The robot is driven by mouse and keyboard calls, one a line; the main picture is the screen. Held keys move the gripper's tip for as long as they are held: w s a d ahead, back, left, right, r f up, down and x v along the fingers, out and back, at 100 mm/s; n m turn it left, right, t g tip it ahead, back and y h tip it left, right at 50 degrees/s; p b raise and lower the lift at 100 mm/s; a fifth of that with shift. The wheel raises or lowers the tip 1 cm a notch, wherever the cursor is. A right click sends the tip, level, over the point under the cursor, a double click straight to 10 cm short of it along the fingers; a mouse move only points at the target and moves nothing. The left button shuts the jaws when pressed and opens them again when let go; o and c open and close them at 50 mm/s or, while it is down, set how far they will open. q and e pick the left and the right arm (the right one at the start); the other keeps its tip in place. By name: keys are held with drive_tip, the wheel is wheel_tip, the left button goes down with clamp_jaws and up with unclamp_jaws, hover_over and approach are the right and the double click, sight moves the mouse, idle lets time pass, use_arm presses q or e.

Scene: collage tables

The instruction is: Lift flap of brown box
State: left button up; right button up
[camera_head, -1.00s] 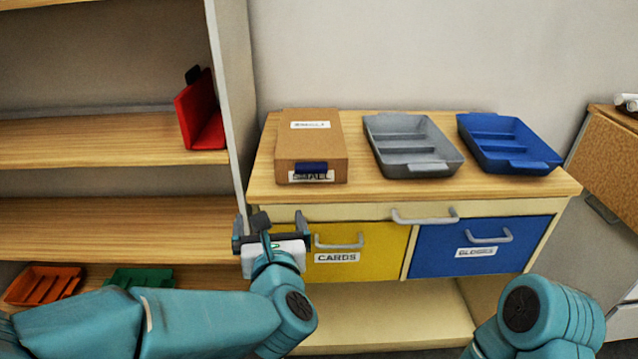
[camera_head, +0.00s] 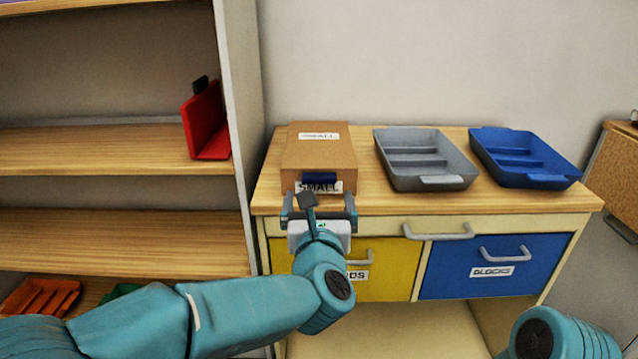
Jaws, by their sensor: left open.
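The brown box (camera_head: 318,152) sits closed on the left of the wooden table top. It has a white label on its lid, a dark blue tab (camera_head: 320,179) at its front edge and a label reading SMALL below that. My left gripper (camera_head: 319,199) is open and empty in front of the box, just below the tab, with its fingers spread to either side of the SMALL label. I cannot tell whether it touches the box. My right gripper is out of view; only part of my right arm shows at the lower right.
A grey tray (camera_head: 400,178) and a blue tray (camera_head: 560,177) stand right of the box. Below are a yellow drawer (camera_head: 390,280) and a blue drawer (camera_head: 450,277) with grey handles. A shelf unit (camera_head: 100,150) with a red bookend (camera_head: 203,125) rises at the left.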

sight(319, 181)
use_arm(q)
drive_tip(key=w, duration=0.6)
drive_tip(key=shift+w+p, duration=0.25)
drive_tip(key=shift+p, duration=0.05)
